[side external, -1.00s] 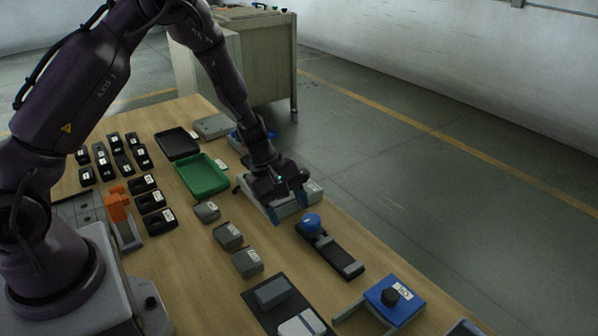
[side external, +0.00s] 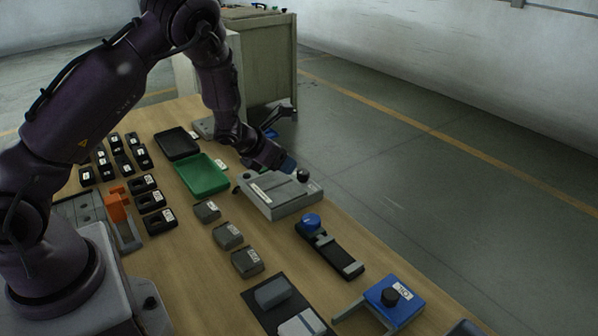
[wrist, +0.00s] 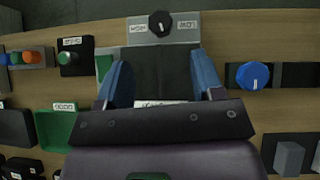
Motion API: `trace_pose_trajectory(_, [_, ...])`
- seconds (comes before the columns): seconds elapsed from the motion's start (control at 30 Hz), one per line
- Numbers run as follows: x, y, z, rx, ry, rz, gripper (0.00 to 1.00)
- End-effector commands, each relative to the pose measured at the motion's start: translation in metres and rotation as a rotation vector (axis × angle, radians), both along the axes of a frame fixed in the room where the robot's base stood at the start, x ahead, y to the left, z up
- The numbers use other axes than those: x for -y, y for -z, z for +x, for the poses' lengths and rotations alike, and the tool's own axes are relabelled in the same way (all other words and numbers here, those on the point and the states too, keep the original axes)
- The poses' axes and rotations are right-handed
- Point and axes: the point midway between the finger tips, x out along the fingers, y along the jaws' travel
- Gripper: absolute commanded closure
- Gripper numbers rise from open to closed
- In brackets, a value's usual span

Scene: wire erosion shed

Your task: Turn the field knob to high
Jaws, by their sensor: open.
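The field box is a grey unit (side external: 282,197) at the table's far edge in the side view. A black round knob (side external: 303,175) stands on its right end. In the wrist view the knob (wrist: 160,23) is at the top centre, between two small white labels; the right one seems to read LOW, the left one probably HIGH. A light mark shows on the knob; its exact direction is hard to tell. My gripper (wrist: 163,82) is open and empty, its blue fingers apart above the box, with the knob beyond the fingertips. In the side view my gripper (side external: 280,150) is tilted beside the knob.
A blue knob (wrist: 253,76) on a black base sits to the right in the wrist view. A green-button box (wrist: 72,60) and a multicoloured button box (wrist: 27,58) are left. A green tray (side external: 203,176) and a blue box (side external: 393,300) stand on the table.

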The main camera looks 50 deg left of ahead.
Motion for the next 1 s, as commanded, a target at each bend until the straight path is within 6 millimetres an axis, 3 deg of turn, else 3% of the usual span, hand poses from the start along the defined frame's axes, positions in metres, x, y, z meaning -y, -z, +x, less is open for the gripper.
trace_pose_trajectory(0.2, [-0.003,0.034,0.032,-0.002,0.004,0.002,0.39])
trace_pose_trajectory(0.4, [-0.005,0.055,0.053,-0.001,0.003,0.003,0.39])
trace_pose_trajectory(0.87, [-0.006,0.063,0.063,0.0,0.003,0.0,0.39])
trace_pose_trajectory(1.0, [-0.006,0.063,0.063,0.0,0.003,0.0,0.69])
